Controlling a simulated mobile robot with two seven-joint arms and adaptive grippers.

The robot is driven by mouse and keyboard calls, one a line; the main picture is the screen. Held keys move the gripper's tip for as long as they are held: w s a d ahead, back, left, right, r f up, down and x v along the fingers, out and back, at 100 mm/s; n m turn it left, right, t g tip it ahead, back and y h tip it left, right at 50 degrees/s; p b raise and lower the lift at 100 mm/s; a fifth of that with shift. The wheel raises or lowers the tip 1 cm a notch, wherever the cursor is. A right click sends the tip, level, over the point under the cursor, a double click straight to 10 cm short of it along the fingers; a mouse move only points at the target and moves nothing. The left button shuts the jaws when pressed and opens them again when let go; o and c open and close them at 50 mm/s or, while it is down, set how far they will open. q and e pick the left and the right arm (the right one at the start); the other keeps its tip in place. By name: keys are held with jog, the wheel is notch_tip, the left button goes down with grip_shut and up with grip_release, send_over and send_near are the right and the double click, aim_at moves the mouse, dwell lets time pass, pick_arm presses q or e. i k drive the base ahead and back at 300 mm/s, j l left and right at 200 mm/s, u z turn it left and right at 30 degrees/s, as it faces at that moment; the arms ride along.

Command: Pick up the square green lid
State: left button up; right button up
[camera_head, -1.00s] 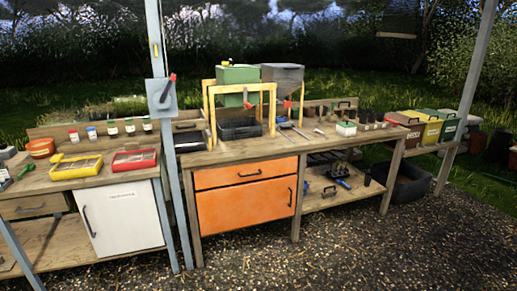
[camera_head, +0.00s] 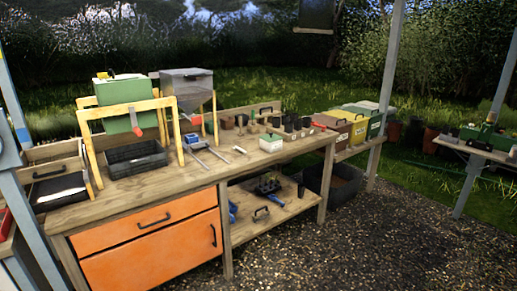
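A small white square tub (camera_head: 271,144) stands toward the right part of the middle bench, near its front edge. A square green top (camera_head: 271,137) sits on it and looks like a lid; it is too small to tell more. Neither of my grippers is in view.
The wooden bench (camera_head: 190,180) carries a black crate (camera_head: 135,158), a wooden frame with a green hopper (camera_head: 125,95), and a row of dark pots (camera_head: 290,123). Orange doors (camera_head: 155,260) are below. Gravel (camera_head: 370,235) is open at the front right.

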aim_at(270, 137)
jog(key=i+l, duration=0.25)
jog(key=l, duration=0.15)
jog(key=i+l+u, duration=0.1)
jog(key=i+l, duration=0.45)
jog(key=l, duration=0.3)
jog(key=i+u, duration=0.15)
jog(key=u, duration=0.2)
jog(key=i+l+u, duration=0.1)
jog(key=u, duration=0.2)
jog(key=i+l+u, duration=0.1)
jog(key=u, duration=0.25)
jog(key=i+l+u, duration=0.15)
jog(key=l, duration=0.2)
jog(key=i+l+u, duration=0.1)
jog(key=l, duration=0.25)
jog(key=i+l+u, duration=0.15)
jog(key=i+l, duration=0.1)
jog(key=l, duration=0.1)
